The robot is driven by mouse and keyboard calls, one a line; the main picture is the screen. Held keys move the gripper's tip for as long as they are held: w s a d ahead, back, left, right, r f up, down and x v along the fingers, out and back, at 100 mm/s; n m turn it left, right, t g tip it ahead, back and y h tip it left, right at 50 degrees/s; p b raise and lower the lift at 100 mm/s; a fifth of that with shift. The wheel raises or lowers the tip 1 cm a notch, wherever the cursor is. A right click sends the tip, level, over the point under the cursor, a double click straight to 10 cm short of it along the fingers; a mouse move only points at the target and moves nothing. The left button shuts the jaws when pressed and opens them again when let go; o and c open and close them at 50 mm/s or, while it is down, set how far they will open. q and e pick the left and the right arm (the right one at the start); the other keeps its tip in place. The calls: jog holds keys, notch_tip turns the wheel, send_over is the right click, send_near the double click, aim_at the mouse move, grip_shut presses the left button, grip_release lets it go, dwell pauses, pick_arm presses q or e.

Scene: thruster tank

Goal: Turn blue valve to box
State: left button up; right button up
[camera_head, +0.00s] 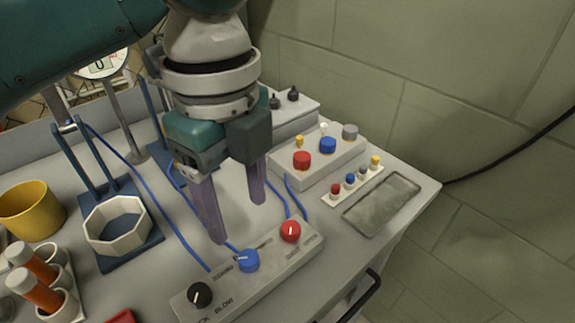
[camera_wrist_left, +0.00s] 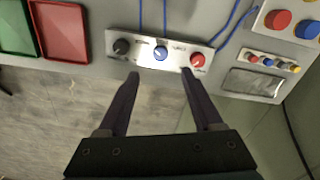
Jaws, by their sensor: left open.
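The blue valve (camera_head: 248,261) is a round knob in the middle of a light grey panel (camera_head: 268,253) on the table. A black knob (camera_head: 199,295) sits to its left and a red knob (camera_head: 290,231) to its right. My left gripper (camera_head: 238,222) is open and empty, pointing down above and behind the panel in the head view. In the left wrist view, the blue valve (camera_wrist_left: 161,53) lies ahead of and between the two spread fingers (camera_wrist_left: 158,73), apart from them. A pale pointer mark shows on the blue knob. My right gripper is not in view.
A box with red and blue buttons (camera_head: 318,157) stands behind, beside a small strip of coloured knobs (camera_head: 353,183) and a grey plate (camera_head: 382,204). A yellow cup (camera_head: 31,209) and a white octagonal ring (camera_head: 117,218) are at left. Blue cables run behind the panel.

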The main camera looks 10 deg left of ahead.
aim_at(248, 258)
pick_arm(q)
notch_tip(248, 258, down, 10)
jog(key=shift+r+b, duration=0.1)
jog(key=shift+b, duration=0.6)
jog(key=shift+c, duration=0.4)
grip_shut()
